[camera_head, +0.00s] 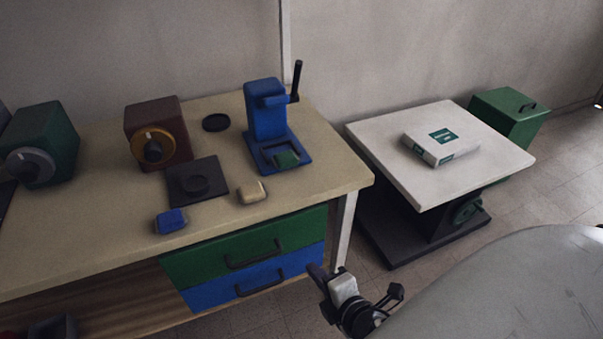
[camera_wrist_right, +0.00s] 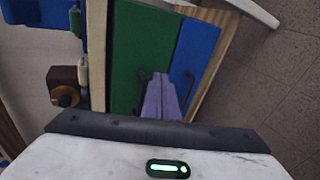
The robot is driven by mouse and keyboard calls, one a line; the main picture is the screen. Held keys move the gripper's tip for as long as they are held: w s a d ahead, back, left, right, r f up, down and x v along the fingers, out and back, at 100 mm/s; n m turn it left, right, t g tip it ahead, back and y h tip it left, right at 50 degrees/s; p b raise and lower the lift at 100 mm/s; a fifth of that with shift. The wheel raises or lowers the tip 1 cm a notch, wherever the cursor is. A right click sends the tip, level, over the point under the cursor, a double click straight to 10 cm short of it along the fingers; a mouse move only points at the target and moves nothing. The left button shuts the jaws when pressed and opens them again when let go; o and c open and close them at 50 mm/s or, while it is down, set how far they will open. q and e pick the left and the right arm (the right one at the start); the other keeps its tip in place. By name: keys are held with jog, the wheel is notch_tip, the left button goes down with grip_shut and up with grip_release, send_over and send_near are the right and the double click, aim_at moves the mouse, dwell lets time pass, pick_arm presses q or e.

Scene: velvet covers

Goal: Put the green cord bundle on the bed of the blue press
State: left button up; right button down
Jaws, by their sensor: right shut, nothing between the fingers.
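The green cord bundle (camera_head: 286,159) lies on the bed of the blue press (camera_head: 267,115), near the front of the bed. The press stands at the right end of the workbench, with its dark lever raised. In the right wrist view, the green bundle (camera_wrist_right: 75,20) shows at the upper left beside part of the blue press (camera_wrist_right: 38,13). My right gripper (camera_head: 320,276) is below and in front of the bench's right end, away from the bundle. Its purple fingers (camera_wrist_right: 160,98) are together and empty. My left gripper is not in view.
On the bench (camera_head: 100,225) are a cream bundle (camera_head: 251,193), a blue bundle (camera_head: 171,221), a black plate (camera_head: 196,182), a brown machine (camera_head: 158,133) and a green machine (camera_head: 42,145). A white-topped table (camera_head: 400,165) holding a box (camera_head: 441,148) stands at the right.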

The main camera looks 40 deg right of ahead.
jog(key=w+d+r+n+t+h+b, duration=0.1)
jog(key=w+d+r+n+t+h, duration=0.15)
jog(key=w+d+r+n, duration=0.4)
jog(key=n+t, duration=0.3)
jog(key=n, duration=0.7)
send_near(290, 165)
jog(key=p+x, duration=0.1)
jog(key=x, duration=0.5)
jog(key=shift+w+r, duration=0.1)
jog(key=shift+w, duration=0.15)
jog(key=shift+d, duration=0.1)
